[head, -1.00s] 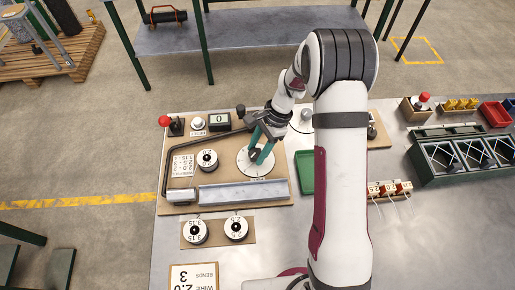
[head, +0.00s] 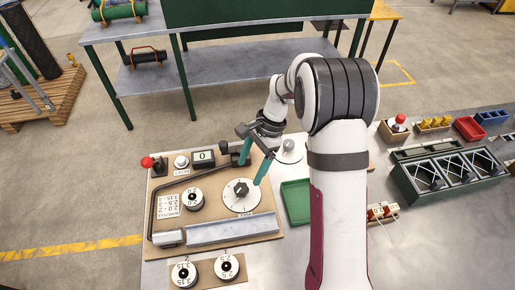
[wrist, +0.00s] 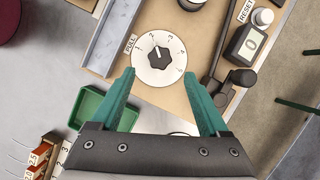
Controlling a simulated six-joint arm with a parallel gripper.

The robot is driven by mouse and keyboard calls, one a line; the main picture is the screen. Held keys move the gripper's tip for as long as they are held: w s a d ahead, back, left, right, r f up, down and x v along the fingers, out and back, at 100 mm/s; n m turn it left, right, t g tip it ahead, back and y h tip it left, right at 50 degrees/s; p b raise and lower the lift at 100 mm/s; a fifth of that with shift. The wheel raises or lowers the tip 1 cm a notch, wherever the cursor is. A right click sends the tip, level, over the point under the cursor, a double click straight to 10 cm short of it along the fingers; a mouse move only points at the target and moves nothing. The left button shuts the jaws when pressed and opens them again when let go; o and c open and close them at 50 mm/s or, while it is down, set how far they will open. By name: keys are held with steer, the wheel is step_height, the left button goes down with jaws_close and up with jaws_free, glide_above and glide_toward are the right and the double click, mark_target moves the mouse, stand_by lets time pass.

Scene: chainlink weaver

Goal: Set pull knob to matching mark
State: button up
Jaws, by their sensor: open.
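The pull knob (head: 241,188) is a black faceted knob on a round white dial (head: 238,203). The wrist view shows the knob (wrist: 159,57) with the marks 1 to 4 and a PULL label beside the dial; its pale pointer line appears to aim near 2. My gripper (head: 250,173) is open and empty, its green fingers apart above the dial's far side. In the wrist view my gripper (wrist: 158,76) has a fingertip on each side of the dial's lower edge, clear of the knob.
A small chart (head: 168,206) and another dial (head: 193,199) sit left of the knob. A counter (head: 203,157) reads 0. A metal bar (head: 232,230) lies in front, a green tray (head: 296,200) to the right, and a black lever (wrist: 233,82) close to one finger.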

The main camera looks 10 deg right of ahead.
steer(key=v, duration=0.8)
steer(key=shift+r, duration=0.25)
steer(key=shift+d, duration=0.1)
steer(key=s+a+r+n+h, duration=0.1)
steer(key=s+r+n, duration=0.15)
steer(key=s, duration=0.35)
steer(key=s+a+r+n, duration=0.1)
steer(key=s+r, duration=0.3)
steer(key=s, duration=0.1)
steer(key=s+f+n, duration=0.1)
steer(key=s+n, duration=0.1)
steer(key=s, duration=0.6)
steer(key=s+a+f+n+t+h, duration=0.1)
steer(key=s+n, duration=0.1)
steer(key=s, duration=0.7)
steer(key=shift+f, duration=0.3)
